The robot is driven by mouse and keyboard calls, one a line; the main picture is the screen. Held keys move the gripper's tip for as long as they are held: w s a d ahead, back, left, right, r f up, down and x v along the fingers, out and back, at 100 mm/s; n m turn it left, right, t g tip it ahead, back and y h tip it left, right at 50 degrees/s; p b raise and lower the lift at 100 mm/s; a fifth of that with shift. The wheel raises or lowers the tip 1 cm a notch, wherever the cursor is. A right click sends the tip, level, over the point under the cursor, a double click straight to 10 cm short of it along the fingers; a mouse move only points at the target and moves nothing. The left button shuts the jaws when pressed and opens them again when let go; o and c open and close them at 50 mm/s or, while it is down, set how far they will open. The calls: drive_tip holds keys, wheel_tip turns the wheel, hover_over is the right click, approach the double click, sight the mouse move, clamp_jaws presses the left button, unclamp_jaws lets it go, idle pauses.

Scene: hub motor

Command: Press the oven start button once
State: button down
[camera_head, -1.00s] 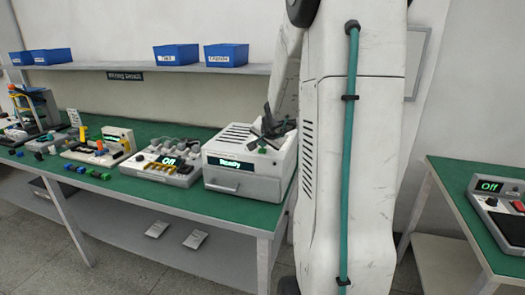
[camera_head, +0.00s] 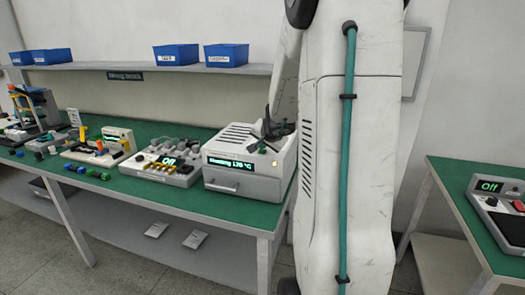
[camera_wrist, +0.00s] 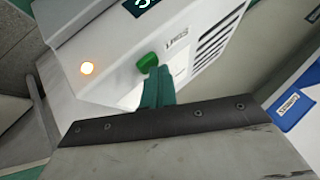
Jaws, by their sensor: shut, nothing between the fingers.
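The white oven (camera_head: 258,187) stands at the right end of the green bench. Its display (camera_head: 229,163) reads "Heating" with a temperature, which looks like 178 °C. In the head view my gripper (camera_head: 264,139) is small and dark above the oven's top.
Left of the oven is a device (camera_head: 160,168) with a display reading "Off", and several small coloured parts lie further left. A shelf (camera_head: 110,67) with blue bins runs above. Another device (camera_head: 497,205) showing "Off" sits on the right table.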

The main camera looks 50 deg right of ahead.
sight(263, 152)
idle(0.3)
drive_tip(key=shift+r, duration=0.8)
drive_tip(key=shift+r, duration=2.5)
